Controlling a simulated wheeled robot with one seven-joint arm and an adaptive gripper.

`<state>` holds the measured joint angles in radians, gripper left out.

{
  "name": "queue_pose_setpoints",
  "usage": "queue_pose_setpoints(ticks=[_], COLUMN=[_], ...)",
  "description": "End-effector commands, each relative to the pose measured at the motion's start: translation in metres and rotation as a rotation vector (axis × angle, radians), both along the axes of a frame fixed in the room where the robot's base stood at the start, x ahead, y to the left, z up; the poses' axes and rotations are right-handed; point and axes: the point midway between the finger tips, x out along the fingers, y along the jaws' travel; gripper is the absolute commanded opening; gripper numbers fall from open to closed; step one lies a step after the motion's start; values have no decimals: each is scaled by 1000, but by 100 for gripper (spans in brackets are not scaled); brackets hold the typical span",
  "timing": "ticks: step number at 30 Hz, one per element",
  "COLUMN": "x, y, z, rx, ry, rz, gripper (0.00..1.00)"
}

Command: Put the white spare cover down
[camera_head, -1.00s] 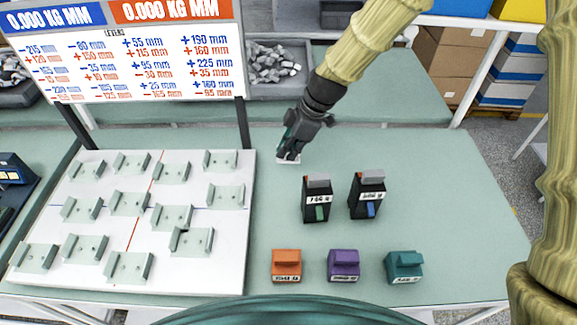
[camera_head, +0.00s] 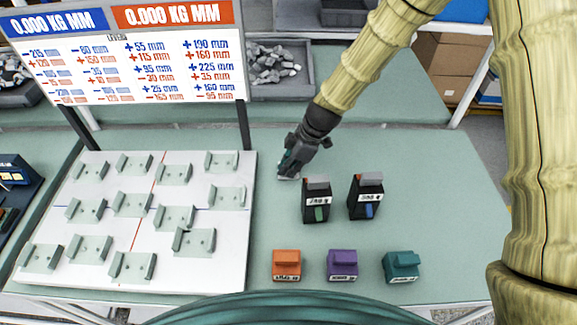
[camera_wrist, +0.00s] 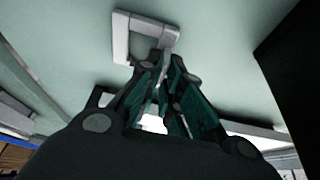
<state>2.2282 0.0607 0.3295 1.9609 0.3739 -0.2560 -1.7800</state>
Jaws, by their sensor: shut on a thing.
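The white spare cover (camera_wrist: 121,38) shows in the wrist view as a pale frame-like piece at the fingertips. My gripper (camera_wrist: 168,68) is shut on it, the fingers close together. In the head view, my gripper (camera_head: 287,168) is low over the green table, right of the white board and behind the two black breakers. Only a small pale edge of the cover (camera_head: 288,178) shows under the fingertips there. I cannot tell whether it touches the table.
A black breaker with a green switch (camera_head: 316,200) and one with a blue switch (camera_head: 366,197) stand close in front and to the right. Orange (camera_head: 286,264), purple (camera_head: 342,263) and teal (camera_head: 401,265) blocks line the front. The white board (camera_head: 142,237) holds several grey brackets.

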Motion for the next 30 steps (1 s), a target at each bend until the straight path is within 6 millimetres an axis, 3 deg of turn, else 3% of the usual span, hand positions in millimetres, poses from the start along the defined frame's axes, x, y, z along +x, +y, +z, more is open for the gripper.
queue_pose_setpoints(ticks=[6, 7, 10, 23, 30], x=[0, 0, 0, 0, 1], y=[0, 0, 0, -1, -11], z=[-3, -2, -1, 3, 25], rx=[0, 0, 0, 0, 0], ry=[0, 0, 0, -1, -3], rz=[0, 0, 0, 0, 0], gripper=[0, 13, 29, 29, 29])
